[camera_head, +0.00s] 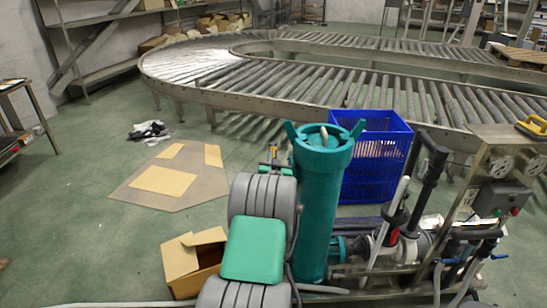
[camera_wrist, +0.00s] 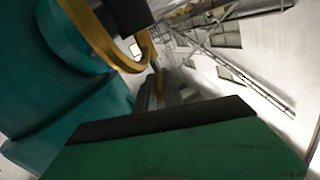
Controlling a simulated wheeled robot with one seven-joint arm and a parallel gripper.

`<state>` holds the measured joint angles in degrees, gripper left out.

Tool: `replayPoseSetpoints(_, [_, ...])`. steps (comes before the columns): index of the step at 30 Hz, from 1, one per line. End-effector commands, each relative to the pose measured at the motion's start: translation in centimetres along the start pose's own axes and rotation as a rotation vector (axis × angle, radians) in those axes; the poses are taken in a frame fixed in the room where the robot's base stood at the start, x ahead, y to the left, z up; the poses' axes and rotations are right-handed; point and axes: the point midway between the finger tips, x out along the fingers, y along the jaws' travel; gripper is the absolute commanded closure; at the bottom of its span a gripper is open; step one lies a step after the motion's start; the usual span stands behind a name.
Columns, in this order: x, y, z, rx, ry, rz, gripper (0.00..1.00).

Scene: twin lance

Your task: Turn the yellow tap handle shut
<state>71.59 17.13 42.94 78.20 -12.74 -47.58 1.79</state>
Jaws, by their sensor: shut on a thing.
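A tall teal cylinder (camera_head: 318,205) with prongs on its top stands just right of my arm. My gripper (camera_head: 273,166) is beside its left side, partly hidden behind my grey arm links. A small yellow piece, seemingly the yellow tap handle (camera_head: 273,150), shows at the jaws, which are shut on it. In the wrist view a narrow yellow piece (camera_wrist: 158,84) stands by the grey fingers, and a curved yellow band (camera_wrist: 98,35) runs in front of teal surfaces. The handle's turn angle and the tap body are hidden.
A blue crate (camera_head: 372,155) stands behind the cylinder, and pipes and a pump (camera_head: 405,245) lie to its right. An open cardboard box (camera_head: 192,262) is on the floor at left, near flat cardboard (camera_head: 170,178). A roller conveyor (camera_head: 300,75) curves behind. The left floor is mostly clear.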

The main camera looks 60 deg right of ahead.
Motion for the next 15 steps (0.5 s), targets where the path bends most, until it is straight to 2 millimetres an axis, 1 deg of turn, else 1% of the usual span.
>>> replayPoseSetpoints(8, [0.00,-0.09,0.12,-0.001,0.001,0.010,1.00])
replayPoseSetpoints(15, [0.06,-0.56,0.42,-0.003,0.018,0.079,1.00])
